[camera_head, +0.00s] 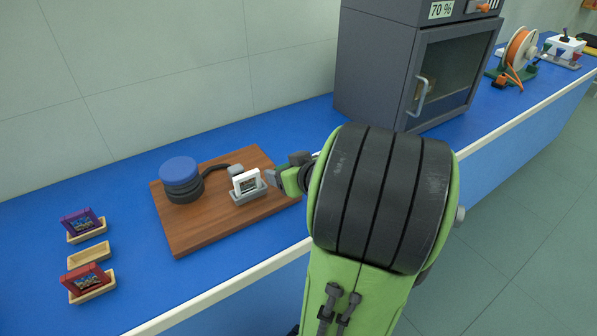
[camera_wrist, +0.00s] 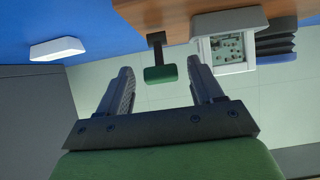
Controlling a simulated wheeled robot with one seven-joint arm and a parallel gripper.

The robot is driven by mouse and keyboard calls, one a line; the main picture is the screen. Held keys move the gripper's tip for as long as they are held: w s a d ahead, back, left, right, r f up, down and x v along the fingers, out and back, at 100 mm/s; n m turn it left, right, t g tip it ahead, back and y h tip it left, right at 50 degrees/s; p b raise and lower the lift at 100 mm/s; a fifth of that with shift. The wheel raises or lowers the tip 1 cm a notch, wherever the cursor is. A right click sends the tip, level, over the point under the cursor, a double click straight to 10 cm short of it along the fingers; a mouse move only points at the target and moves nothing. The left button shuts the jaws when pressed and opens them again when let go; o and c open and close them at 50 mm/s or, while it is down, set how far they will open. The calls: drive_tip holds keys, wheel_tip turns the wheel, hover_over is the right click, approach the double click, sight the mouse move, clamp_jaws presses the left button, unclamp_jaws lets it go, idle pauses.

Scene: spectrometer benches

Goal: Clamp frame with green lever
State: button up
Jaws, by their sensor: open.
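The white frame (camera_head: 246,182) stands upright in a grey holder (camera_head: 250,196) on the wooden board (camera_head: 190,238). In the wrist view the frame (camera_wrist: 199,52) surrounds a green circuit-like plate (camera_wrist: 226,48). The green lever (camera_wrist: 160,74) hangs on a dark stem from the board's edge in that view, beside the frame. My gripper (camera_head: 284,172) is at the board's right side, close to the holder. Its two fingers are apart, and the lever appears between their tips in the wrist view. I cannot tell whether either finger touches it. The lever is not clearly distinguishable in the head view.
A blue-topped black round device (camera_head: 180,180) with a curved arm stands on the board. At left are a purple cartridge (camera_head: 82,222), an empty wooden tray (camera_head: 89,255) and a red cartridge (camera_head: 88,281). A grey oven (camera_head: 375,70) stands behind my arm.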

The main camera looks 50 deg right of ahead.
drive_tip(key=p+v, duration=0.2)
drive_tip(key=v, duration=1.2)
drive_tip(key=shift+s+r, duration=0.2)
drive_tip(key=shift+r, duration=0.05)
drive_tip(key=shift+a, duration=0.15)
drive_tip(key=w+a+f+n+g+y+p, duration=0.1)
drive_tip(key=w+a+g+y, duration=0.15)
drive_tip(key=a, duration=0.35)
drive_tip(key=w+a+f+g+y+p, duration=0.1)
drive_tip(key=w+a+g, duration=0.15)
drive_tip(key=a, duration=0.35)
drive_tip(key=s+a+f+n+g+b, duration=0.1)
drive_tip(key=s+a+n+b, duration=0.1)
drive_tip(key=s+a, duration=0.55)
wheel_tip(320, 180, up, 15)
drive_tip(key=w+a+p, duration=0.1)
drive_tip(key=p, duration=1.4)
drive_tip(key=shift+w+f, duration=0.15)
drive_tip(key=shift+w, duration=0.05)
drive_tip(key=shift+a, duration=0.15)
